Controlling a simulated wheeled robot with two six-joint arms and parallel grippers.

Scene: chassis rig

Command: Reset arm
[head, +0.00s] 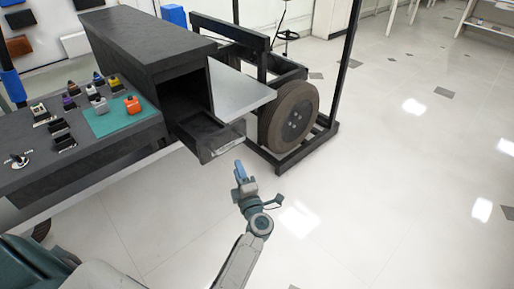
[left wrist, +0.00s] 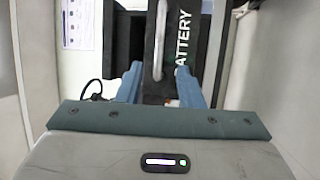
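My left gripper (head: 239,168) shows in the head view, its blue fingers pointing up in the picture, just below the front of a pulled-out drawer (head: 207,146). In the left wrist view my left gripper (left wrist: 160,88) has its two blue fingers spread apart with nothing gripped between them. Beyond the fingers is a dark front marked "BATTERY" (left wrist: 184,42) with a pale bar handle (left wrist: 159,40). Whether the fingers touch the handle cannot be told, but they do not close on it. My right gripper is in neither view.
The drawer sticks out of a black cabinet (head: 150,40) on a dark workbench (head: 85,160). Several small coloured items and a green mat (head: 112,122) lie on the bench. A wheel (head: 289,115) in a black frame stands behind the drawer. The floor (head: 400,190) at right is clear.

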